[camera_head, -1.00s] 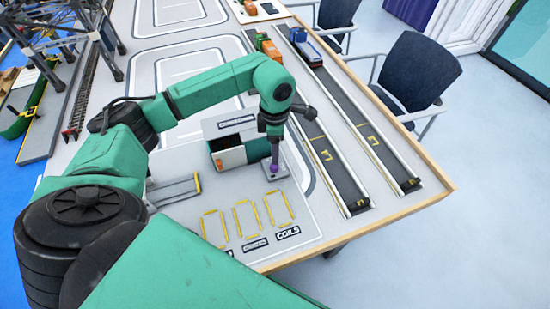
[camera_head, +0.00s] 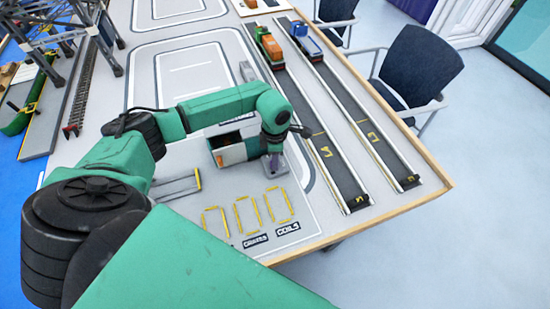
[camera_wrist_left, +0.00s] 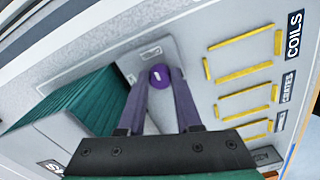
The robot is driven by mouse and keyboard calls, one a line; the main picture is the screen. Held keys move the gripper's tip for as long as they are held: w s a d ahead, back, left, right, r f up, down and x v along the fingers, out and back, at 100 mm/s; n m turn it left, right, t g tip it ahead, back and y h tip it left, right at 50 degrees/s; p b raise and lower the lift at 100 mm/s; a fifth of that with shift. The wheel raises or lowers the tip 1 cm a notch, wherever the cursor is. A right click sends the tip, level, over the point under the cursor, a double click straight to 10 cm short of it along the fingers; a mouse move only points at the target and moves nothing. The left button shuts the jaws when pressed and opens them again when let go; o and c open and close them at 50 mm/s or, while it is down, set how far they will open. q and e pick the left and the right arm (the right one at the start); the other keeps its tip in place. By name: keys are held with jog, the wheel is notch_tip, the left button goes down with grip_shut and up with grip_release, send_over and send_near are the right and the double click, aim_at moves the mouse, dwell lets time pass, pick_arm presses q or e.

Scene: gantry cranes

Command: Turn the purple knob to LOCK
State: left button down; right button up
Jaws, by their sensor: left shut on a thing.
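The purple knob (camera_wrist_left: 160,77) is a small round cap with a pale mark on top, seen in the left wrist view. It sits on a light grey plate (camera_wrist_left: 150,56) on the table. My left gripper (camera_wrist_left: 160,84) points down at it, with one purple-grey finger on each side and the tips closed on the knob. In the head view my left gripper (camera_head: 274,162) is low over the plate (camera_head: 282,168), and the knob is mostly hidden there by the fingers. I cannot read a LOCK marking. My right gripper is in neither view.
A white and green box-like building (camera_head: 228,148) stands close beside the gripper. Yellow outlined slots (camera_head: 245,215) with labels lie in front. Two dark lanes (camera_head: 340,165) with toy vehicles run along the right. Crane legs (camera_head: 85,50) stand at the far left.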

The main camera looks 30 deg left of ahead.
pick_arm(q)
jog(key=shift+w+n, duration=0.1)
jog(key=shift+n, duration=0.3)
jog(key=n+b, duration=0.1)
jog(key=n, duration=0.1)
jog(key=shift+n, duration=0.3)
jog(key=n+b, duration=0.1)
jog(key=n, duration=0.4)
jog(key=shift+w+a+b, duration=0.1)
jog(key=shift+b, duration=0.25)
jog(key=n, duration=0.5)
jog(key=shift+r+b, duration=0.1)
jog(key=shift+b, duration=0.3)
jog(key=n, duration=0.4)
jog(key=shift+a+n, duration=0.1)
jog(key=shift+n, duration=0.2)
jog(key=shift+r, duration=0.1)
jog(key=c, duration=0.8)
grip_release()
jog(key=shift+o, duration=1)
